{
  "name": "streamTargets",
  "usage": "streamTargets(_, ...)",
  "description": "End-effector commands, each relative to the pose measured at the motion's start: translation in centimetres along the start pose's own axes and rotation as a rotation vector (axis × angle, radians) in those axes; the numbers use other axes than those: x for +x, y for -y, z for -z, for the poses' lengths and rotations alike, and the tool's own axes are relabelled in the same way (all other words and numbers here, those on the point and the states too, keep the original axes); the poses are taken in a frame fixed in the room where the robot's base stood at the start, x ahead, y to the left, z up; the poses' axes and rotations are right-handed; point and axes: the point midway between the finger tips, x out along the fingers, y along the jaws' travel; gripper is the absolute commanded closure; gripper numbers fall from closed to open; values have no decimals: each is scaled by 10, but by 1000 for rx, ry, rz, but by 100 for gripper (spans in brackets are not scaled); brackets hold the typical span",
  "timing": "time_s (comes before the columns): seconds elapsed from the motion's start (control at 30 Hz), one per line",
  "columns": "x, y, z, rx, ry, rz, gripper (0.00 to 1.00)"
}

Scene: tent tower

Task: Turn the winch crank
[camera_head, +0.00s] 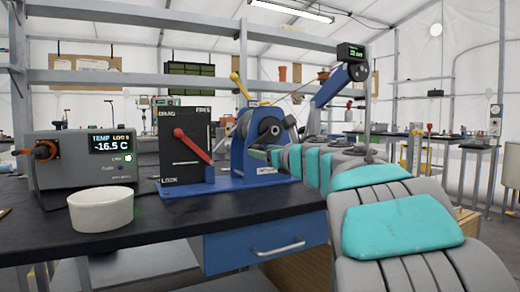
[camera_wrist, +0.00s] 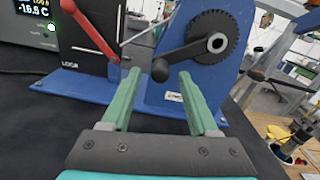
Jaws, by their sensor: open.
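The blue winch (camera_head: 242,157) stands on the bench with a dark toothed wheel on its side. In the wrist view, its crank (camera_wrist: 190,56) runs from the grey hub down-left to a black knob (camera_wrist: 160,70). My gripper (camera_wrist: 159,75) is open, with its two green fingers pointing at the winch. The knob appears between the fingertips in the wrist view, with gaps on both sides; I cannot tell whether it lies at their depth.
A black panel (camera_head: 172,120) with a red lever (camera_head: 190,145) stands left of the winch. A grey temperature unit (camera_head: 62,170) and a white bowl (camera_head: 101,209) are further left. A yellow-knobbed lever (camera_head: 239,86) rises behind the winch. The black bench front (camera_head: 170,222) is clear.

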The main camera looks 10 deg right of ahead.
Motion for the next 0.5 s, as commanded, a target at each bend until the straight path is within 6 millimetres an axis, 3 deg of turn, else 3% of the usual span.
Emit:
streamTargets(0.2,19,-1,-1,0,1,-3,40)
streamTargets(0.5,23,0,-1,0,1,-1,40)
